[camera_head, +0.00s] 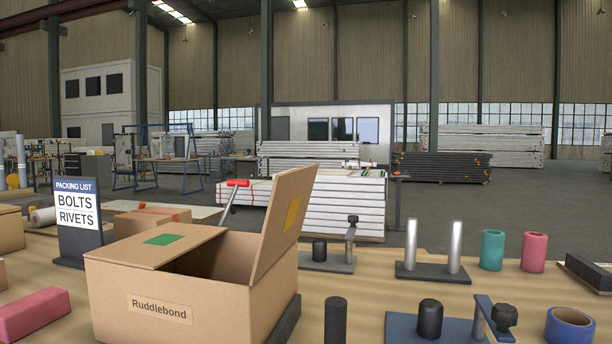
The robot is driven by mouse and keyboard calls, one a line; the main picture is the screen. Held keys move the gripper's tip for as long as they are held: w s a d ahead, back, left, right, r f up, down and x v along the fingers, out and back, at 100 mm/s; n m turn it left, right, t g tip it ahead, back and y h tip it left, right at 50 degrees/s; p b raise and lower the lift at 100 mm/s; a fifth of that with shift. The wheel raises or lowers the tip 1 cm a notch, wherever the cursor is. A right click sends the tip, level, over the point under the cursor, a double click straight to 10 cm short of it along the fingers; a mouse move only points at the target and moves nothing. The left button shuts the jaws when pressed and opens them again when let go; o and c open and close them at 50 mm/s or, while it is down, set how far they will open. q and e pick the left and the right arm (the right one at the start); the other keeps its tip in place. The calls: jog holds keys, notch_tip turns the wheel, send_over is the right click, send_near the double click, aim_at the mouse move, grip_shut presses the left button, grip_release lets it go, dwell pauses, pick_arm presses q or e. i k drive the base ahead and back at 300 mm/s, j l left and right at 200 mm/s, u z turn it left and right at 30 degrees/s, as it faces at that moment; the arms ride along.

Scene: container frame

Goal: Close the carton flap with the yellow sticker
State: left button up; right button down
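An open cardboard carton (190,287) labelled "Ruddlebond" stands at the front left of the wooden table. Its flap with the yellow sticker (292,213) stands up at the carton's right side, tilted slightly outward to the right. The other flap, with a green sticker (164,239), lies about flat over the left part of the opening. The gap between the flaps shows a dark inside; its contents are hidden. Neither of my grippers shows in the head view.
A packing list sign (77,215) stands behind the carton at left, and a pink block (33,314) lies at front left. Right of the carton are a dark cylinder (335,320), a blue clamp plate (400,330), a two-post stand (434,270) and a blue tape roll (569,326).

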aim_at(289, 196)
jog(key=k+l+u, duration=0.1)
jog(key=k+l, duration=0.25)
jog(key=l, duration=0.2)
jog(key=k+l+u, duration=0.15)
jog(key=k+l, duration=0.2)
jog(key=l, duration=0.2)
